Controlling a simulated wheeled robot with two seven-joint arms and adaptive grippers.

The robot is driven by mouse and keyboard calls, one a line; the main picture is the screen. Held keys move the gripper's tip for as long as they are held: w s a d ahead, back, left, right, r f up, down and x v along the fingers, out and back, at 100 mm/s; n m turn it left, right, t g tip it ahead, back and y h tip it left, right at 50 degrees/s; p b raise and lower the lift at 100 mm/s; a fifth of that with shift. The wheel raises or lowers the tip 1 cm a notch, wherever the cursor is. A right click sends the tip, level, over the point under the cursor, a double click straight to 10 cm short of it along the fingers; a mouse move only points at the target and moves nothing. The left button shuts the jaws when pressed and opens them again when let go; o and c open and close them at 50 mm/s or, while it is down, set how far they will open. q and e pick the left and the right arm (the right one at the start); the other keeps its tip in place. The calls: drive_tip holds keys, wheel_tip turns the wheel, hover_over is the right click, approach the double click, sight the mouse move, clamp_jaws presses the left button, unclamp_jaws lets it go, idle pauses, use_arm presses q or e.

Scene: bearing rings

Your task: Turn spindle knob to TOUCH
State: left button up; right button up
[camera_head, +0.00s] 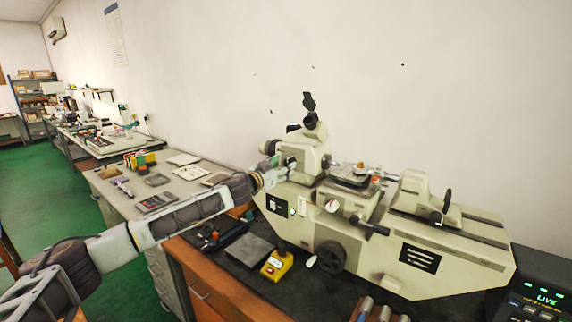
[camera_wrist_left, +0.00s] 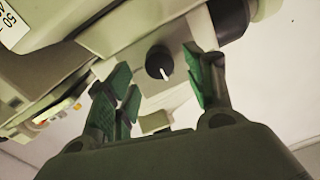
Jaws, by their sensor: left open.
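The spindle knob (camera_wrist_left: 158,62) is a round black knob with a white pointer line, on a pale face of the machine in the left wrist view. Its pointer aims down and slightly right. No TOUCH label is readable. My left gripper (camera_wrist_left: 157,80) is open, with green-padded fingers on either side of the knob in the picture; I see no contact. In the head view my left gripper (camera_head: 268,174) is at the left end of the pale measuring machine (camera_head: 440,258); I cannot make out the knob there. My right gripper is not in view.
The machine stands on a dark bench top (camera_head: 300,290). A grey bench with small items is behind my left arm.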

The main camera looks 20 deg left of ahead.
sight(290, 162)
use_arm(q)
drive_tip(key=shift+x, duration=1.15)
drive_tip(key=shift+w+d, duration=0.1)
drive_tip(key=shift+w, duration=0.05)
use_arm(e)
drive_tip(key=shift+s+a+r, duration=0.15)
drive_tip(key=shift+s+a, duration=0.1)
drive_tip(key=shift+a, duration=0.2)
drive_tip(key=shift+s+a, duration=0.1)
use_arm(q)
drive_tip(key=c, duration=0.8)
drive_tip(key=shift+c, duration=1.1)
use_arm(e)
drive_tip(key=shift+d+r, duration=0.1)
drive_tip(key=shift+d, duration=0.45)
